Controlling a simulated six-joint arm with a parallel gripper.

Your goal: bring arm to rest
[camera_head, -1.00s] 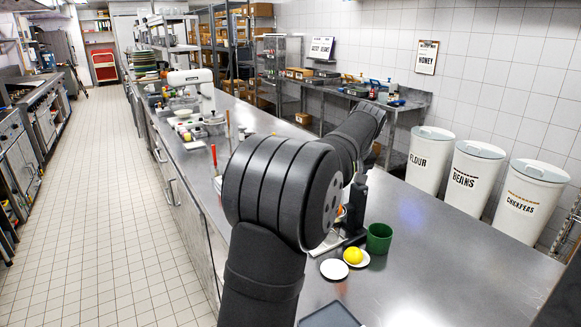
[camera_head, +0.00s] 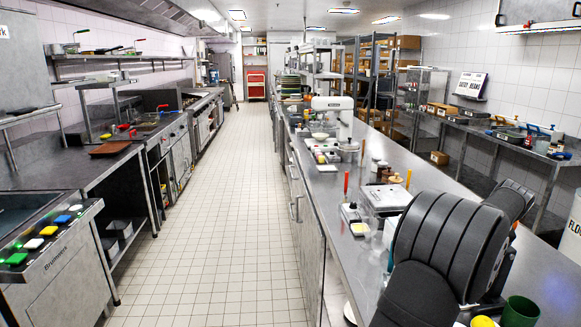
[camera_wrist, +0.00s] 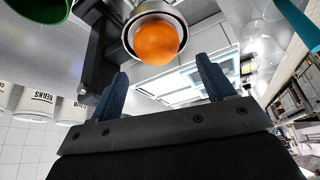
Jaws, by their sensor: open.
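My gripper (camera_wrist: 162,66) shows in the wrist view with its two blue fingers spread apart and nothing between them. Beyond the fingertips, an orange ball-like thing (camera_wrist: 157,42) sits in a round metal holder (camera_wrist: 129,36) beside a black upright (camera_wrist: 99,50). The fingers appear apart from it. In the head view my own dark arm fills the lower right, over the steel counter (camera_head: 408,165), and hides my gripper.
A green cup (camera_head: 519,312) stands right of my arm, with a yellow thing (camera_head: 484,321) beside it. A white scale-like box (camera_head: 384,198) and small containers stand on the counter left of the arm. A white mixer (camera_head: 332,115) is farther back. The tiled aisle (camera_head: 215,190) is clear.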

